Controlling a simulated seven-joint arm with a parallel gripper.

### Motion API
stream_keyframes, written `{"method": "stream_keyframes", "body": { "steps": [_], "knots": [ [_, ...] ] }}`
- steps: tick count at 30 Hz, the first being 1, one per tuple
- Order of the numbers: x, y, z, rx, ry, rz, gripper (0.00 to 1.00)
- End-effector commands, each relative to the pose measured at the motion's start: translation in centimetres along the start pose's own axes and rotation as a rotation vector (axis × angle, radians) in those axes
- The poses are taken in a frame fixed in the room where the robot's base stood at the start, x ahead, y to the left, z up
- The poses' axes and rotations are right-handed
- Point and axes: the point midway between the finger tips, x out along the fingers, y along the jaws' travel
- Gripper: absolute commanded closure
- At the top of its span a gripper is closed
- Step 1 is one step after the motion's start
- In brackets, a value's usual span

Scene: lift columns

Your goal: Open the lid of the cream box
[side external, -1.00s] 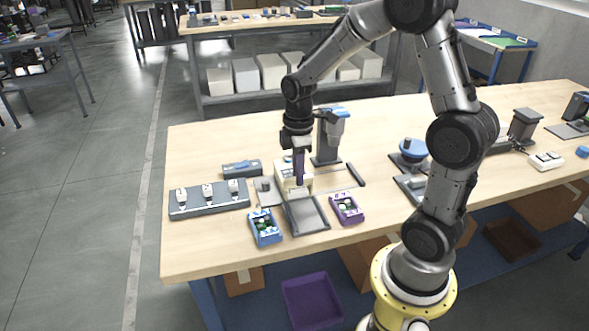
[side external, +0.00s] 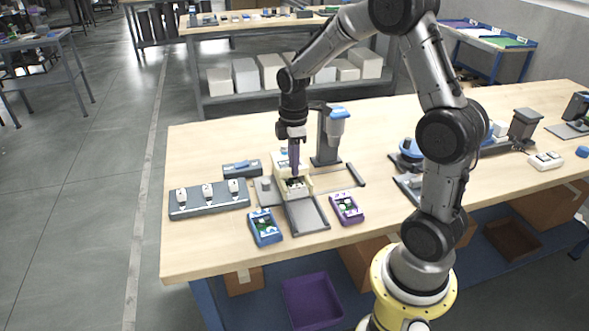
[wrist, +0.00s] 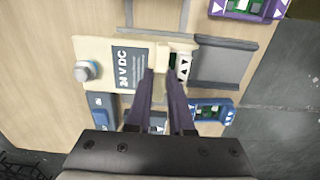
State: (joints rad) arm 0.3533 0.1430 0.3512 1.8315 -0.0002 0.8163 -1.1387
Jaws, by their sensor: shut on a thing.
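The cream box (side external: 302,189) stands near the middle of the table, in front of a grey post. Its lid (wrist: 103,53), cream with a dark "24 V DC" label and a round grey knob, is slid partly back. A dark gap at its front end shows a white part (wrist: 183,67) with black arrows and some green inside the box. My gripper (side external: 294,174) points down over the box. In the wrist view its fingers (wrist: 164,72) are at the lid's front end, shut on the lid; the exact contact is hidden.
A grey tray (side external: 307,215) lies in front of the box, with a blue bin (side external: 265,228) and a purple bin (side external: 346,209) on either side. A grey rack (side external: 209,198) with white parts is at left. The grey post (side external: 328,140) stands close behind.

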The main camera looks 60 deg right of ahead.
Motion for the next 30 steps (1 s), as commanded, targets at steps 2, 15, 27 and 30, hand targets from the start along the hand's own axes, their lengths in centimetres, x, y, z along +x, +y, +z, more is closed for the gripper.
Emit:
{"method": "stream_keyframes", "body": {
  "steps": [2, 15, 27, 30],
  "knots": [
    [-0.1, 0.5, 0.0, 0.000, 0.001, 0.002, 1.00],
    [-0.1, 2.9, 0.0, 0.000, 0.001, 0.003, 1.00],
    [-0.1, 5.1, -0.1, 0.000, 0.002, 0.003, 1.00],
    [-0.1, 5.3, 0.0, 0.000, 0.002, 0.003, 1.00]
  ]
}}
